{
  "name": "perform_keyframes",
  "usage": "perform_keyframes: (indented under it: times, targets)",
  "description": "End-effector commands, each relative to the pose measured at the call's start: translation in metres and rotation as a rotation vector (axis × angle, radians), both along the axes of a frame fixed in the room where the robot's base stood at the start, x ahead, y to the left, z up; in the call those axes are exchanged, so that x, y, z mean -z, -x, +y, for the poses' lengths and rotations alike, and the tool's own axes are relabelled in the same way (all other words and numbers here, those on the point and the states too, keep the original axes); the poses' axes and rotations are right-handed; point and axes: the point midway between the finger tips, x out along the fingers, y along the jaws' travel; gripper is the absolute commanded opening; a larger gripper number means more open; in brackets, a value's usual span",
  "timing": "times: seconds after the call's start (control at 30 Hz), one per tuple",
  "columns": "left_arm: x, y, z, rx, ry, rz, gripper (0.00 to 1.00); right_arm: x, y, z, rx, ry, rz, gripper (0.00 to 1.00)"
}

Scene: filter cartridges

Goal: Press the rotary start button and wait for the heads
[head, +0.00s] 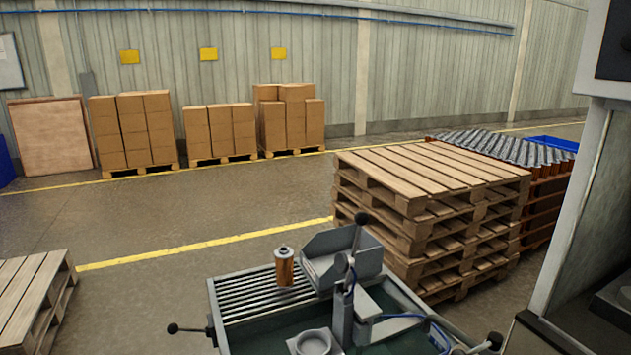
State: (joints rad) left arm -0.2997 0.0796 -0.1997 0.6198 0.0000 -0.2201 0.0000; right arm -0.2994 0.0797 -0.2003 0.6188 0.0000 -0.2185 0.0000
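A grey machine bench (216,300) with a dark green bed stands at the bottom centre. One filter cartridge (284,268), orange-brown with a grey top, stands upright on its slatted rack (255,297). A grey head-like column (343,308) with a black-knobbed lever rises beside an angled grey tray (335,255). A round grey fitting (313,342) sits at the bottom edge. I cannot make out a start button in this view. Neither of my grippers is in view.
A tall stack of wooden pallets (430,190) stands just behind the bench. A grey cabinet (570,220) fills the right edge. Another pallet (28,300) is at lower left. Boxes (130,130) line the back wall.

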Motion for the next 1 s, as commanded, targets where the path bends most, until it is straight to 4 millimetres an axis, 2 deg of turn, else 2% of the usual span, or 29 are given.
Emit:
perform_keyframes:
  times: [0.03, 0.33, 1.0]
  targets:
    - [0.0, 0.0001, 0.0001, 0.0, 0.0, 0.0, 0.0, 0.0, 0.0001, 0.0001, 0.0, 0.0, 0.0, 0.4]
    - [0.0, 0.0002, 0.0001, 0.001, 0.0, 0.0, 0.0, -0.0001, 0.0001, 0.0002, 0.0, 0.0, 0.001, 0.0]
    - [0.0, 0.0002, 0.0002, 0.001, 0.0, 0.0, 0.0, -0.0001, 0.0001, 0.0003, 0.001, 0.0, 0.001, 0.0]
